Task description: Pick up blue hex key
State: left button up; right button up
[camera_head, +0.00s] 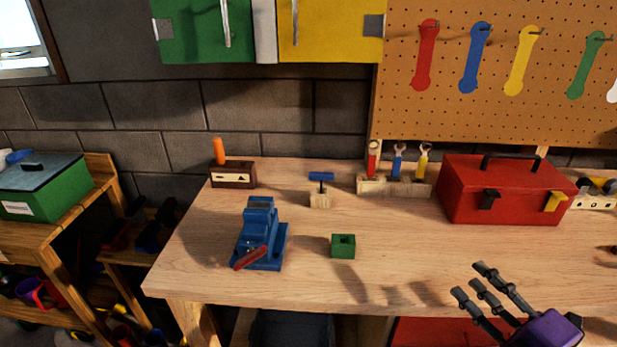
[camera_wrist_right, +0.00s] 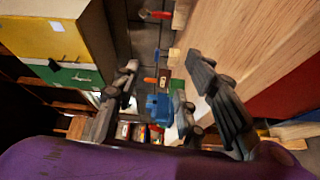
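The blue hex key (camera_head: 321,176) looks like a blue T-handle standing upright in a small wooden block (camera_head: 320,198) near the back middle of the workbench. My right gripper (camera_head: 468,279) is purple with dark jointed fingers. It is open and empty above the bench's front edge at the lower right, well apart from the hex key. In the right wrist view its spread fingers (camera_wrist_right: 163,66) show with nothing between them; the hex key is too small there to tell surely. My left gripper is in neither view.
An orange-handled tool in a dark holder (camera_head: 233,175) is left. A wrench rack (camera_head: 393,186) and red toolbox (camera_head: 503,190) stand right. The front middle bench is clear.

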aim_at(321, 176)
jog(key=i+j, duration=0.45)
jog(key=j, duration=0.15)
jog(key=i+j, duration=0.5)
jog(key=j, duration=0.1)
